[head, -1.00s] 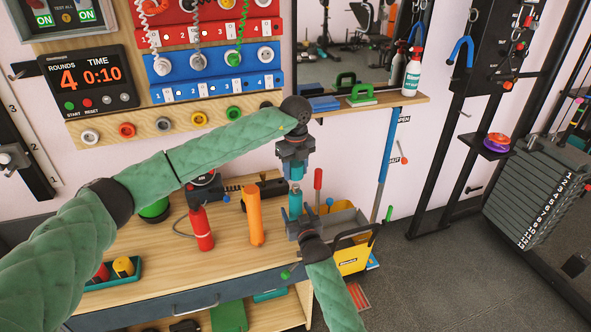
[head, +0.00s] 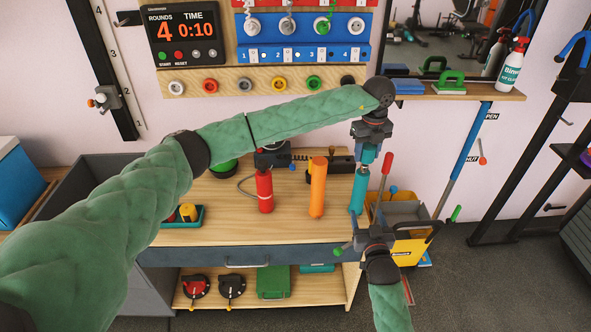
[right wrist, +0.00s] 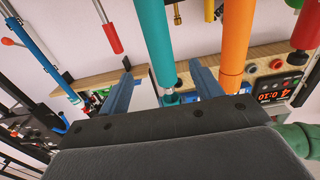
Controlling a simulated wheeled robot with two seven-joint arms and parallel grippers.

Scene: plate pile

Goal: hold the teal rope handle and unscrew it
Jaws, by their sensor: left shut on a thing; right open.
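The teal rope handle (head: 358,190) hangs upright at the right end of the wooden workbench, with a teal upper part (head: 370,153) just under my left gripper. My left gripper (head: 371,138) points down and is shut on that upper part. My right gripper (head: 362,236) is below the lower end of the handle, open and empty. In the right wrist view, the handle (right wrist: 156,40) appears between the two spread fingers of my right gripper (right wrist: 163,90). I cannot tell whether they touch it.
A yellow cart (head: 408,251) and a red-topped stick (head: 387,163) are close to the right. A shelf (head: 470,96) is behind.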

